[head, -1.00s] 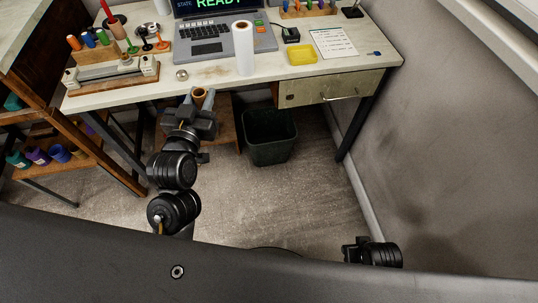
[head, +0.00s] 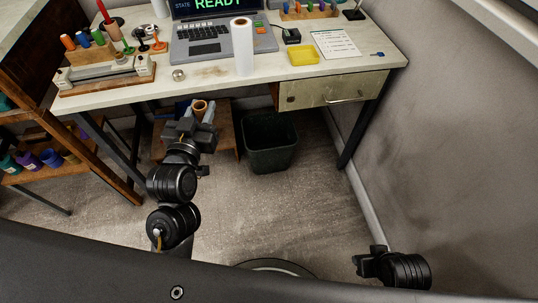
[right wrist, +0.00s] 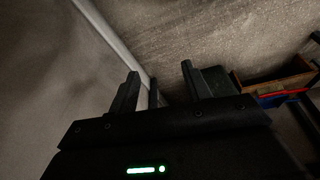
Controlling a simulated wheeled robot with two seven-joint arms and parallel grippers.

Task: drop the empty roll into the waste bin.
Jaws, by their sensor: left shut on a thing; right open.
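The empty roll (head: 200,107) is a short brown tube with an open end facing up. My left gripper (head: 199,112) is shut on it and holds it in front of the desk's front edge, left of the bin. The waste bin (head: 270,160) is a dark green, open-topped bin on the floor under the desk, below the drawer. My right gripper (right wrist: 158,85) is open and empty in the right wrist view. In the head view the right arm is low at the bottom right, far from the bin.
The desk (head: 215,77) holds a laptop (head: 214,38), an upright white roll (head: 243,48), a yellow tray (head: 303,55) and a sealing tool (head: 105,75). A wall closes the right side. Floor in front of the bin is clear.

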